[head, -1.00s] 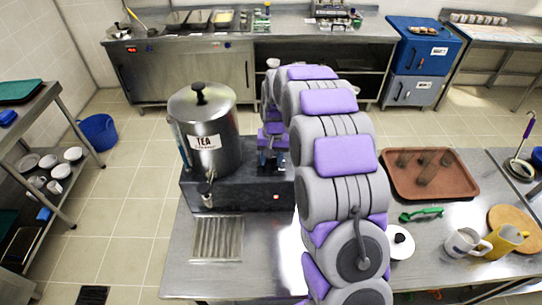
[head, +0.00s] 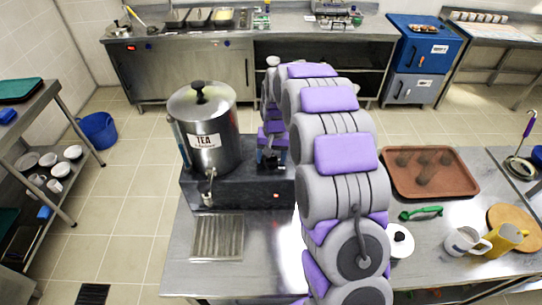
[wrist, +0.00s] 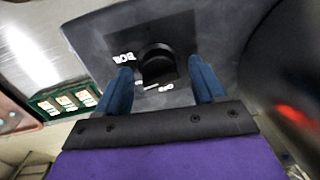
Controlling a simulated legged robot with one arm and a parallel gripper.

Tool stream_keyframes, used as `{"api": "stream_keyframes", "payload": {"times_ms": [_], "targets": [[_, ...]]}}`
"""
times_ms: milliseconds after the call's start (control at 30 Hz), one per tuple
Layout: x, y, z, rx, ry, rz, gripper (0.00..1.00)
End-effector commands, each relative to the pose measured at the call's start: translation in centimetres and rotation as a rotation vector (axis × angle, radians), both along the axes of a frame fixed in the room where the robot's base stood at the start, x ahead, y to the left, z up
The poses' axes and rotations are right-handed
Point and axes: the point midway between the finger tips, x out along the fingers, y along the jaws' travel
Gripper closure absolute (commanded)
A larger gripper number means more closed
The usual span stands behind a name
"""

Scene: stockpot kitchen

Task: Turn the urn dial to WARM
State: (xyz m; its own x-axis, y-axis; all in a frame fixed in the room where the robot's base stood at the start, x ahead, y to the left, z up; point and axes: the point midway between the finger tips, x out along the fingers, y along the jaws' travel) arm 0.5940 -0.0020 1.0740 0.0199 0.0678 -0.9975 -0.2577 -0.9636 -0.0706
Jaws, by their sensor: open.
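The steel tea urn (head: 209,128) stands on a dark base (head: 235,186) on the steel counter, with a TEA label and a tap at the front. In the wrist view, a black round dial (wrist: 158,64) sits on a dark grey panel (wrist: 110,33). In the head view the dial does not show, and my gripper is small beside the urn.
A drip grate (head: 217,237) lies in front of the urn. A red glow (wrist: 292,115) shows on a dark shape in the wrist view.

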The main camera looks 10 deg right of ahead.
Motion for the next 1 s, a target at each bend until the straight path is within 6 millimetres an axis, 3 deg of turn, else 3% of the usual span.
{"api": "stream_keyframes", "payload": {"times_ms": [133,267,800,1000], "targets": [[0.0,0.0,0.4,0.000,0.000,0.000,0.31],[-0.1,-0.1,2.0,0.000,0.000,0.000,0.31],[0.0,-0.9,13.7,-0.001,-0.006,0.000,0.31],[-0.1,-1.1,16.4,0.000,-0.004,0.000,0.31]]}}
